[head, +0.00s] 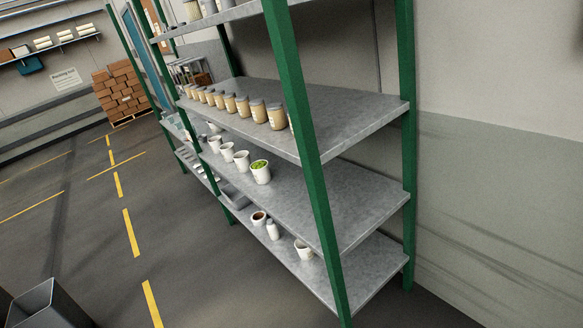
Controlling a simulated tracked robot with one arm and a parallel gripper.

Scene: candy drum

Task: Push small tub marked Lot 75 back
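Several small white tubs stand along the front edge of the middle shelf (290,205). The nearest is a tub with green contents (261,176), and a white tub (241,161) stands just behind it in the row. On the bottom shelf are a tub with dark contents (259,218), a small white bottle-like container (272,230) and another white tub (304,250). Markings on the tubs are too small to read, so I cannot tell which is Lot 75. My gripper is not in view.
A row of lidded tan jars (243,106) lines the upper shelf's front edge. Green posts (293,90) frame the shelving. A dark grey open-topped box shape (42,300) is at the lower left. Stacked brown boxes (118,90) stand far back. The floor (85,235) in front is mostly clear.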

